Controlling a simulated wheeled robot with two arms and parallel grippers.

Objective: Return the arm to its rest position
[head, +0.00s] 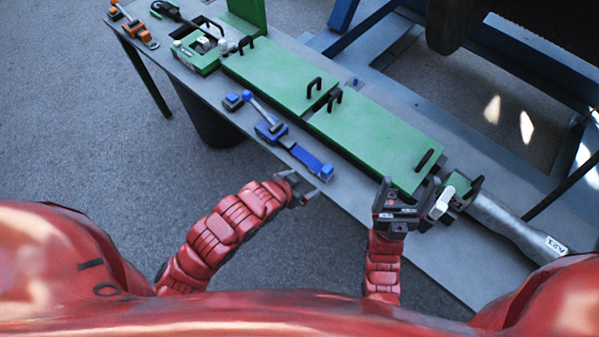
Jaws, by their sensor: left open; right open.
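My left gripper (312,196) is at the end of the left red arm, open and empty, beside the near edge of the grey table (440,262). The blue tool (272,132) lies on the table just beyond it, apart from it. My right gripper (408,190) is open, over the table near the right end of the long green cover (375,137). It is close to a black handle and a white-handled part (441,203). Whether it touches them cannot be told from this view.
A second green cover (270,77) with black handles lies further left. An orange tool (133,27) sits at the table's far left end. A grey cable or pipe (515,228) runs off right. Open floor lies left.

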